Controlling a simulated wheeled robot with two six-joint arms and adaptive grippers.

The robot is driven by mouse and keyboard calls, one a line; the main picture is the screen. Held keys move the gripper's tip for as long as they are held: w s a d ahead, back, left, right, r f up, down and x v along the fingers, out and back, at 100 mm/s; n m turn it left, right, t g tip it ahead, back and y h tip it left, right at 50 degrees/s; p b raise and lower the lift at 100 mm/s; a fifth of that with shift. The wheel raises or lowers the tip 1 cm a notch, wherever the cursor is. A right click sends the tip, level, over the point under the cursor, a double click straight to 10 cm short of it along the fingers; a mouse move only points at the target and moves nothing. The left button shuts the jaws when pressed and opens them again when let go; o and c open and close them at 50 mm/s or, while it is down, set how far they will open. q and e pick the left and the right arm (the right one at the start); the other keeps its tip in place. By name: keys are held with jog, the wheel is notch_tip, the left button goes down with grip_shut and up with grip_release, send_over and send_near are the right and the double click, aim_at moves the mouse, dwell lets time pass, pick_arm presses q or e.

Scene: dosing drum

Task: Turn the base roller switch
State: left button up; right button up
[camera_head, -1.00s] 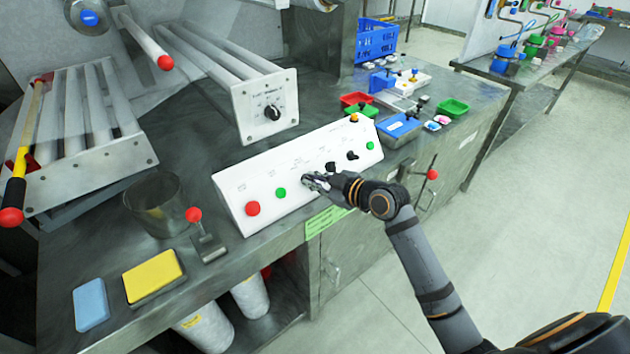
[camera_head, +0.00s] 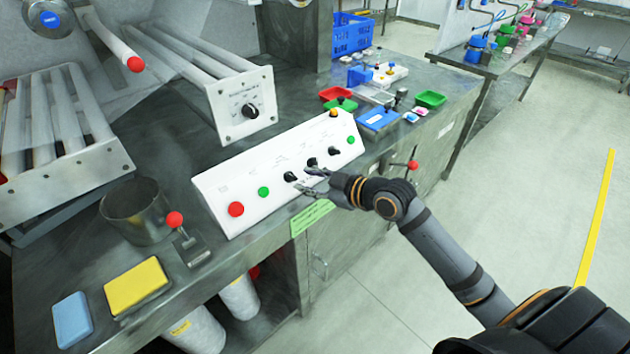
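A white sloped control panel (camera_head: 225,185) on the steel bench carries three black rotary knobs in a row: a left knob (camera_head: 290,177), a middle knob (camera_head: 311,162) and a right knob (camera_head: 334,151). Their labels are too small to read, so I cannot tell which is the base roller switch. Another black knob (camera_head: 250,111) sits on the white end plate of the roller unit behind. My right gripper (camera_head: 306,181) is open and empty, with its fingers spread just in front of the left and middle knobs. My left gripper is out of view.
The panel also has a red button (camera_head: 236,209), green buttons and an orange one. A steel beaker (camera_head: 137,212), a red-knobbed lever (camera_head: 176,220), and yellow (camera_head: 137,286) and blue sponges stand left. Small coloured trays (camera_head: 378,120) lie right.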

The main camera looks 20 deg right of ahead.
jog(key=shift+v, duration=1.1)
